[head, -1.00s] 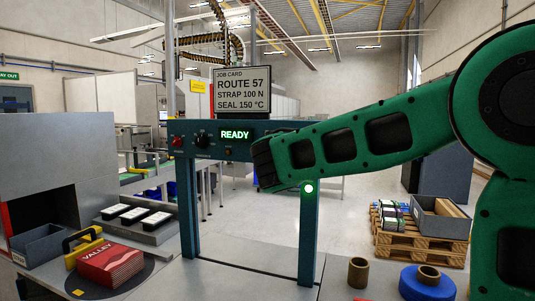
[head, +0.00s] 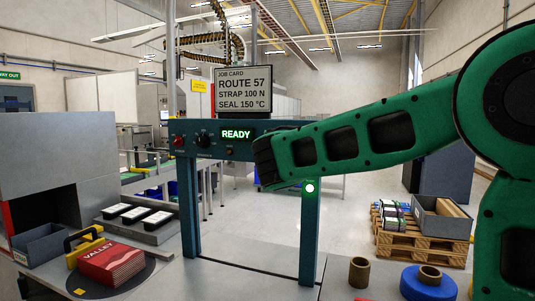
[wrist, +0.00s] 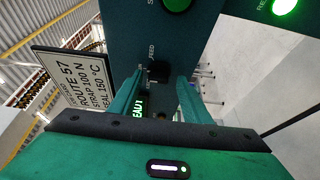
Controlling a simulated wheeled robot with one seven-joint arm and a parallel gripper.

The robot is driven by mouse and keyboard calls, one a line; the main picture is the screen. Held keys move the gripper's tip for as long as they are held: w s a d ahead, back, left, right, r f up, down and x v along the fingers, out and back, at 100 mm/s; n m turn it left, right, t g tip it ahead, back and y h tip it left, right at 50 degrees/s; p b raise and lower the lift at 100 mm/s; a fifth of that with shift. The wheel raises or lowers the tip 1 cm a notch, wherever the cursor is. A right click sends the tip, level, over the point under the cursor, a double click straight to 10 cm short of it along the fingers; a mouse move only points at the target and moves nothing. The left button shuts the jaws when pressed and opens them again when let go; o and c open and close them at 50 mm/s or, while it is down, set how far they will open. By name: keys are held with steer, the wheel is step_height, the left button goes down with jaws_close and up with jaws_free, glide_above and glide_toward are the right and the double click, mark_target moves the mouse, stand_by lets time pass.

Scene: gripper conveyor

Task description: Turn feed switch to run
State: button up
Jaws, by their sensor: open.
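The feed switch (wrist: 158,70) is a small dark knob under the FEED label on the teal panel. My gripper (wrist: 160,77) is open, with one green finger on each side of the switch in the wrist view. I cannot tell whether the fingers touch it, and its setting is not readable. In the head view my arm reaches from the right across the teal panel (head: 212,150). There my arm's dark end hides the fingers and the feed switch. The display (head: 236,134) on the panel reads READY.
A red button (head: 178,141) and a black knob (head: 203,140) sit left on the panel. The job card sign (head: 243,90) stands above the panel. A red Valley stack (head: 112,264) lies at lower left.

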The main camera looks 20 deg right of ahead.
steer(key=v, duration=1)
steer(key=shift+s+a, duration=0.2)
steer(key=shift+s, duration=0.1)
steer(key=s+d+f+m+g+h, duration=0.1)
steer(key=s+d+f+m+g, duration=0.45)
steer(key=d+f, duration=0.4)
steer(key=s+d+f+m+g, duration=0.4)
steer(key=s+d+f+m, duration=0.15)
steer(key=d+f, duration=0.4)
steer(key=s+f+m+g+y, duration=0.2)
steer(key=s+f+m+g, duration=0.2)
steer(key=s, duration=1)
steer(key=s+f+m+g+y, duration=0.3)
steer(key=s+f+m, duration=0.3)
steer(key=s+f, duration=0.3)
steer(key=s+g, duration=0.1)
steer(key=s, duration=0.3)
steer(key=shift+s+m, duration=0.35)
steer(key=shift+m, duration=0.05)
steer(key=shift+a+f, duration=0.1)
steer(key=shift+f, duration=0.05)
